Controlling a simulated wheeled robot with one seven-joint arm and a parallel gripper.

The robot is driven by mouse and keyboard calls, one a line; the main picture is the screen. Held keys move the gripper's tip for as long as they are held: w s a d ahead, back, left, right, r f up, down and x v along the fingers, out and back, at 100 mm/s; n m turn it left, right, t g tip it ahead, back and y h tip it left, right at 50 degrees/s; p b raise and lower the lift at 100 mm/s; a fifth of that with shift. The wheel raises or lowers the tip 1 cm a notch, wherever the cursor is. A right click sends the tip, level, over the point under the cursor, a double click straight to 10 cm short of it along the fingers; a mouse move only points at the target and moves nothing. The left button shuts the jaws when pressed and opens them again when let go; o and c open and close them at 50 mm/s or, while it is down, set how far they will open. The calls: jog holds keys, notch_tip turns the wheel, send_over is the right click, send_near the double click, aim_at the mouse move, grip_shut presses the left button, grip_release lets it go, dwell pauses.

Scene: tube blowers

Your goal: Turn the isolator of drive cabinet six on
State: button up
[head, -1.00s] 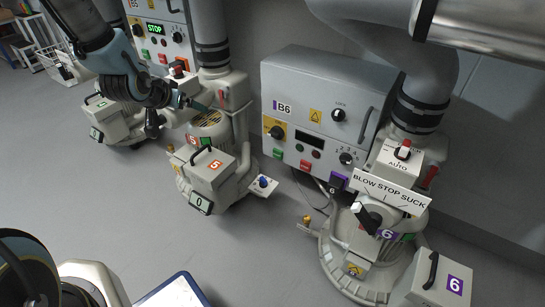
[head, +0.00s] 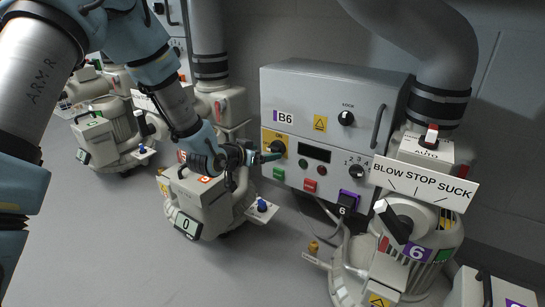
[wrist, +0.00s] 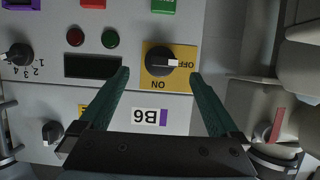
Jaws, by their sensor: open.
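Drive cabinet six is the grey box (head: 300,85) labelled B6 on the wall. Its isolator is a black rotary knob (head: 279,148) on a yellow plate, left of a dark display. In the wrist view, which is upside down, the isolator (wrist: 158,60) has its white pointer towards the OFF mark; ON is printed at another edge of the plate. My gripper (head: 268,154) is in front of the isolator in the head view, partly covering it. In the wrist view my gripper (wrist: 158,77) is open, its two green fingers on either side of the knob. I cannot tell if they touch it.
Below the isolator are a green button (head: 279,173) and a red button (head: 310,185). A lock knob (head: 346,118) and a numbered selector (head: 357,171) are on the same face. The blower marked 6 (head: 435,240) stands at the right; another blower (head: 200,200) stands below my arm.

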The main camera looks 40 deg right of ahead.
aim_at(274, 150)
jog(key=b+x, duration=0.2)
jog(key=x, duration=0.4)
jog(key=c, duration=1.4)
